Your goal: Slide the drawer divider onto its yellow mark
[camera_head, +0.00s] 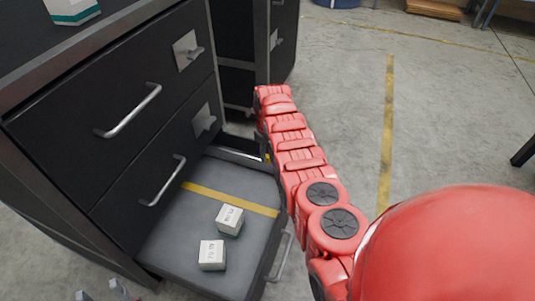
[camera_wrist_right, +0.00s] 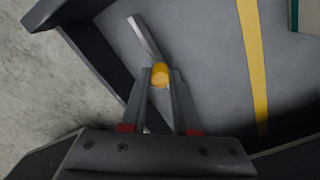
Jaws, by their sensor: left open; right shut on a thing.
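The drawer divider is a thin light-grey strip (camera_head: 238,156) across the open drawer (camera_head: 181,240), toward its far end in the head view. It also shows in the right wrist view (camera_wrist_right: 143,36), with a yellow knob (camera_wrist_right: 160,75) on it. The yellow mark (camera_head: 230,199) is a stripe across the drawer floor, apart from the divider; it also shows in the right wrist view (camera_wrist_right: 252,60). My right gripper (camera_wrist_right: 160,88) is shut on the knob; in the head view my red arm mostly hides it. My left gripper (camera_head: 101,291) is open and empty at the bottom left edge.
Two small white boxes (camera_head: 230,219) (camera_head: 212,254) lie in the drawer on the near side of the mark. The black cabinet (camera_head: 75,90) with metal handles stands at the left. A white and green box (camera_head: 72,10) sits on top. The concrete floor at right is open.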

